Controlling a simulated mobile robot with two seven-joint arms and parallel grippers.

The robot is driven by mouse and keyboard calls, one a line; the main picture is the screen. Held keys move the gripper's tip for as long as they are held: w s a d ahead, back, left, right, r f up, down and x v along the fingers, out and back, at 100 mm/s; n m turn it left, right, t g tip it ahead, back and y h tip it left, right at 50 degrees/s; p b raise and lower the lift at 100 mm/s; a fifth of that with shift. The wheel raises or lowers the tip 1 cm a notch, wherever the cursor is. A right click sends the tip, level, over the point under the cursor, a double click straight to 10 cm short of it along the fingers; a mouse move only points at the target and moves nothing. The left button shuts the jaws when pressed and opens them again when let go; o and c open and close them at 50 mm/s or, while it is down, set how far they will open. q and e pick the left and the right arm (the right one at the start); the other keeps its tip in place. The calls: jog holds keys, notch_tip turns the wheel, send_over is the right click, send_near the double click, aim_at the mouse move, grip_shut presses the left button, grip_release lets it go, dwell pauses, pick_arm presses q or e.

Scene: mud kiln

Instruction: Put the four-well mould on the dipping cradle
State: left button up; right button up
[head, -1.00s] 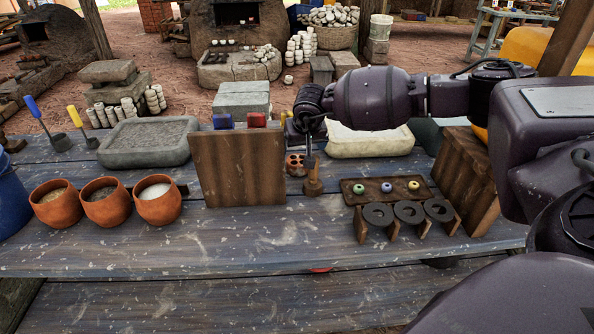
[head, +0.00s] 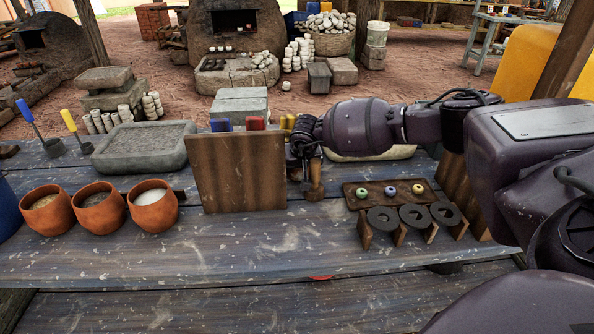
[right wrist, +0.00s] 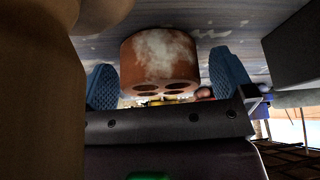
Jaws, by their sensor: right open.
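The four-well mould (right wrist: 160,55), a reddish-brown clay block with round holes in one face, shows in the right wrist view. It lies between the two blue fingers of my right gripper (right wrist: 162,80), which is open with a gap visible beside the mould. In the head view my right gripper (head: 302,155) is low behind the right edge of an upright wooden board, and it hides the mould there. I cannot tell for sure which thing is the dipping cradle; a wooden stand with dark rings (head: 412,215) is at the right front. My left gripper is out of view.
The upright wooden board (head: 236,175) is close left of the gripper. A wooden-handled tool (head: 314,185) stands just right of it.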

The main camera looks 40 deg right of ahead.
jog(key=c, duration=1.2)
jog(key=shift+o, duration=0.2)
notch_tip(320, 180, up, 20)
jog(key=p, duration=0.2)
